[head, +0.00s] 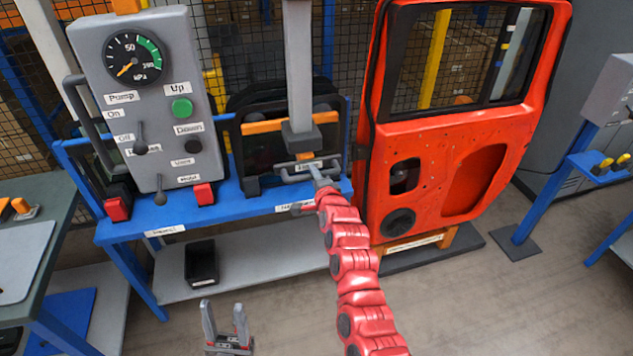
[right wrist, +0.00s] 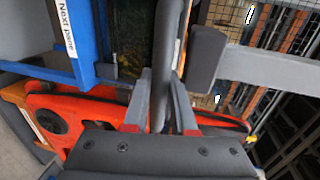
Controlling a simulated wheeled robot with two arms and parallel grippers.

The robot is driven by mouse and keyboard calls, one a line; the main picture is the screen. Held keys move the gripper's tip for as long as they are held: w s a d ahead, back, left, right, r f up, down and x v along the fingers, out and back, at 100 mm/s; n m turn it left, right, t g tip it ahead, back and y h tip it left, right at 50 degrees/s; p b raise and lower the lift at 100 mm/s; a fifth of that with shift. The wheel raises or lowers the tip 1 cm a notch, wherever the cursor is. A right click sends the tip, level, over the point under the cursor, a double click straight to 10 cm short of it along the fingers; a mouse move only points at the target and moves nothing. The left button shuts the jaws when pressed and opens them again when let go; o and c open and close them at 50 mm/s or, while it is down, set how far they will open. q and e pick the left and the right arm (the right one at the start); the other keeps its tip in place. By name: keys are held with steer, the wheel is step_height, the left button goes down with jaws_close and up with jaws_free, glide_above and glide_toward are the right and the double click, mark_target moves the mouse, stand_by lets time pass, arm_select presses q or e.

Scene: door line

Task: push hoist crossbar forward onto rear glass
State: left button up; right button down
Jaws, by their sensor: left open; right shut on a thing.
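The hoist's grey mast (head: 299,60) hangs down to a dark block, with the grey crossbar handle (head: 291,178) below it. My right gripper (head: 318,182) is shut on this bar. In the right wrist view the fingers of my right gripper (right wrist: 160,92) close around the dark grey bar (right wrist: 163,50). The rear glass, a dark pane (head: 262,155) with an orange strip, stands in the blue rack behind the crossbar. The hoist hides part of it, and I cannot tell whether they touch. My left gripper (head: 226,325) is open and empty, low over the floor.
A grey control box (head: 150,100) with a gauge, levers and buttons stands left of the hoist. The blue bench (head: 215,215) runs below it. An orange-red door (head: 450,150) stands upright close on the right. A black bin (head: 201,262) sits on the lower shelf.

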steer(key=shift+r, duration=0.25)
steer(key=c, duration=1)
jaws_free()
steer(key=shift+o, duration=1.3)
steer(key=shift+w+a+f, duration=0.15)
steer(key=shift+f, duration=0.05)
steer(key=shift+s, duration=0.45)
steer(key=b+v, duration=0.5)
steer(key=v, duration=1.1)
steer(key=shift+s+d, duration=0.25)
